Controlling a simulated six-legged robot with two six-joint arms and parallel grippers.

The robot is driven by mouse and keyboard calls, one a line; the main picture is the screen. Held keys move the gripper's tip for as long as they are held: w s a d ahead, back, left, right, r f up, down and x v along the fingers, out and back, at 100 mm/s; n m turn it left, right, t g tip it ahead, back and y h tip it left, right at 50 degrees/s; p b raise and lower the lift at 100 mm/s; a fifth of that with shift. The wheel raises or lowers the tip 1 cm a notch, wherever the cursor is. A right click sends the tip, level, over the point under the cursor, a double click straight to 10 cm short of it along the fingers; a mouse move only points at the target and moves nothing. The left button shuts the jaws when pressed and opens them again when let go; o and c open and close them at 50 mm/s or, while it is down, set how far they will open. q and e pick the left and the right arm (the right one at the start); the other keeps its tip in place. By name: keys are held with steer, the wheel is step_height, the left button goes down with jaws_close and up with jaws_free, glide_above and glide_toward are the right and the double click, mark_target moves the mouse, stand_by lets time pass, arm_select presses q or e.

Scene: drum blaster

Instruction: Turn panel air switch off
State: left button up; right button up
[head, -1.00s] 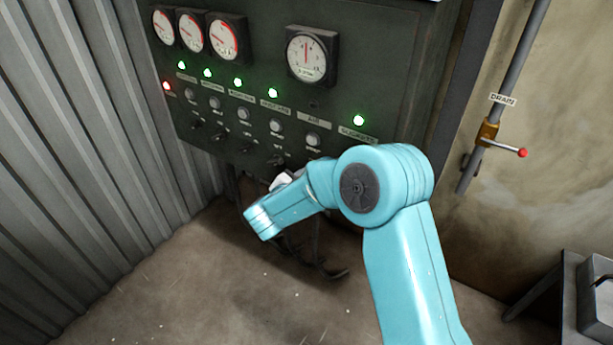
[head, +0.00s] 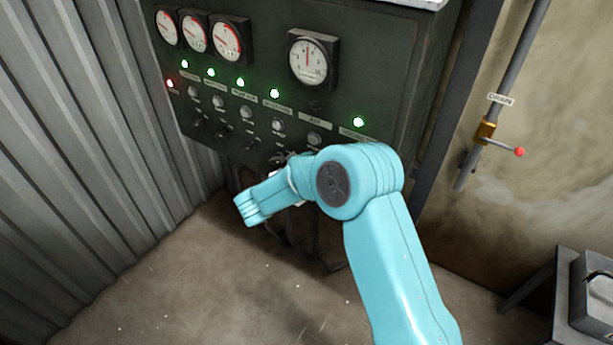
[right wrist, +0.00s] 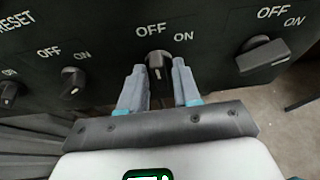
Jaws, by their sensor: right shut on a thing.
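The dark control panel (head: 345,105) carries a row of small knobs under labels and lamps. In the head view the AIR label (head: 316,121) is readable, with a dark lamp (head: 315,106) above it; the knob below is hidden by my right arm. In the right wrist view my right gripper (right wrist: 157,68) is shut on a small black knob (right wrist: 158,58), with one finger on each side. OFF is printed above it and ON to its right. Its name label is not in this view. My left gripper is not in view.
Another OFF/ON knob (right wrist: 73,82) is close to the left, and a larger switch (right wrist: 264,56) is to the right. Lit green lamps (head: 275,94) and round gauges (head: 308,60) are higher on the panel. A pipe with a red-tipped valve lever (head: 503,145) is on the right wall.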

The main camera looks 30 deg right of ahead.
steer(key=o, duration=0.7)
steer(key=v, duration=1.6)
steer(key=shift+s+a+r+b, duration=0.1)
steer(key=shift+b, duration=0.2)
